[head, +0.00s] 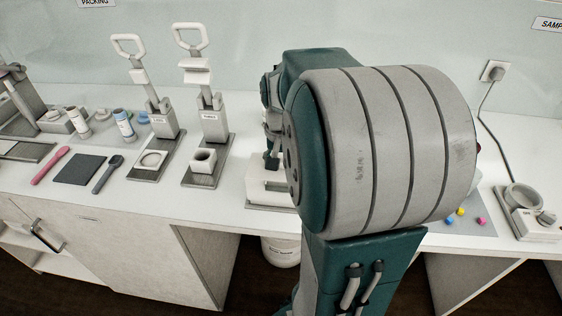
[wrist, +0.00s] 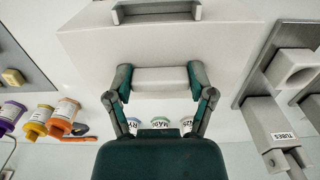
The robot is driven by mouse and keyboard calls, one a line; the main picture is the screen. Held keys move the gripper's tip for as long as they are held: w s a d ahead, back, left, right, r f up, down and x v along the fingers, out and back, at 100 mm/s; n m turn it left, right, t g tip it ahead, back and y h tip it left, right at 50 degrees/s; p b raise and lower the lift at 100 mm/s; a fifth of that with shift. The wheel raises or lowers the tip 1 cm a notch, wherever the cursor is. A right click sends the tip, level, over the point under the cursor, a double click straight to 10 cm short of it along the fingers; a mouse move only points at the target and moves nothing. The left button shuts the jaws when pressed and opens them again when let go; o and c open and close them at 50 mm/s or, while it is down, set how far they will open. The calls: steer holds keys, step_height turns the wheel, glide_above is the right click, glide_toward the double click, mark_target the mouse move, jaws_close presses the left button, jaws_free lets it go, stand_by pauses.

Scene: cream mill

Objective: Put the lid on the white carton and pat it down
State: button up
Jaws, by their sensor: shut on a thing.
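The white carton (head: 266,194) stands at the bench's front edge in the head view, largely hidden behind my arm. In the wrist view my gripper (wrist: 162,80) is shut on a pale block, which I take to be part of the lid (wrist: 160,80), with one finger at each side. A broad white surface (wrist: 225,45) lies around and beyond the held block. I cannot tell whether the block touches it or where lid and carton meet. In the head view my fingers are mostly hidden behind my arm.
The tubes press (head: 205,128) and another press (head: 160,118) stand left of the carton. A pink spatula (head: 50,165), dark mat (head: 80,169) and dark spoon (head: 108,174) lie farther left. Small coloured pieces (head: 460,211) and a corded device (head: 530,218) are at right.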

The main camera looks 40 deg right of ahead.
steer(key=o, duration=1.1)
steer(key=shift+r, duration=0.1)
steer(key=shift+r, duration=3.45)
